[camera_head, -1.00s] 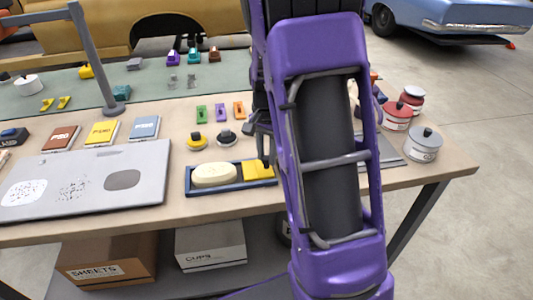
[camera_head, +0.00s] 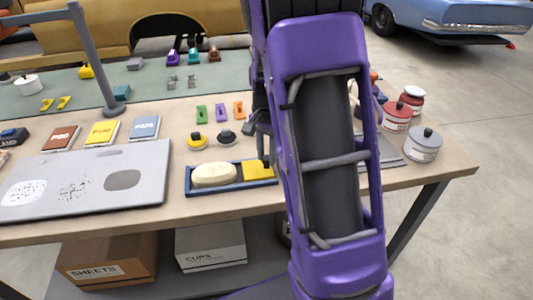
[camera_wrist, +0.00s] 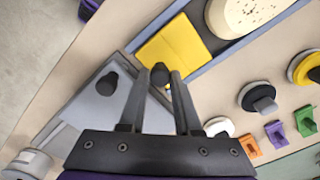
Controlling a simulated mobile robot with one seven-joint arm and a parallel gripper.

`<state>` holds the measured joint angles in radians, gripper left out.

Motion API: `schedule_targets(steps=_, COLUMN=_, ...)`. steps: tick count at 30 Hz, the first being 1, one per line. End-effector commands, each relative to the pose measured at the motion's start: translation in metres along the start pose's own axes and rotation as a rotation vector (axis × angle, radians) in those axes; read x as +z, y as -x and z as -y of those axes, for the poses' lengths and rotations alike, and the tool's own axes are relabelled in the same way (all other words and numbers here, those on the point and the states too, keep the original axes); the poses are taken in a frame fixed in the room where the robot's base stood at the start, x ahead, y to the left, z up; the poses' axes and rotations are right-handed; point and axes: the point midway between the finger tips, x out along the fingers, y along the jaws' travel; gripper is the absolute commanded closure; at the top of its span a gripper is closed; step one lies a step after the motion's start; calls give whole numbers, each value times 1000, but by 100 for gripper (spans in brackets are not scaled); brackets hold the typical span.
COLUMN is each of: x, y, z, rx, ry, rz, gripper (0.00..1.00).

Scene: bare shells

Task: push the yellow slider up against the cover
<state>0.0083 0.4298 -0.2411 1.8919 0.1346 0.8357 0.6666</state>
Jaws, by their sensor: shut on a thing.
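The yellow slider (camera_head: 257,171) is a flat square block lying in the right part of a long blue tray (camera_head: 230,189). The cream, speckled oval cover (camera_head: 214,175) lies in the same tray to its left, with a narrow gap between them. In the wrist view the slider (camera_wrist: 175,50) lies just beyond my fingertips and the cover (camera_wrist: 245,14) is at the top. My gripper (camera_wrist: 160,74) is closed around a dark round knob at the slider's near edge. In the head view my arm hides most of my gripper.
A grey lid or plate with a dark knob (camera_wrist: 107,84) lies close to the left of my fingers in the wrist view. Yellow and dark knobbed pieces (camera_head: 197,142) stand behind the tray. A grey panel (camera_head: 90,182) lies left of it.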

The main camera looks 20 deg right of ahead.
Motion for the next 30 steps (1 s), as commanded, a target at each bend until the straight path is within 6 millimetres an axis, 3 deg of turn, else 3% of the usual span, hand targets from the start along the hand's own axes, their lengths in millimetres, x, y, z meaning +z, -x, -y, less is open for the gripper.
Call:
schedule_targets(steps=13, x=0, y=1, z=1, rx=-1, ry=0, rz=-1, gripper=100)
schedule_targets(steps=21, x=20, y=1, z=20, rx=-2, ry=4, rz=1, gripper=100)
schedule_targets(steps=27, x=20, y=0, z=20, rx=-3, ry=2, rz=1, gripper=100)
schedule_targets(steps=28, x=20, y=0, z=20, rx=-3, ry=2, rz=1, gripper=66)
schedule_targets(steps=30, x=19, y=0, z=20, rx=-3, ry=2, rz=1, gripper=54)
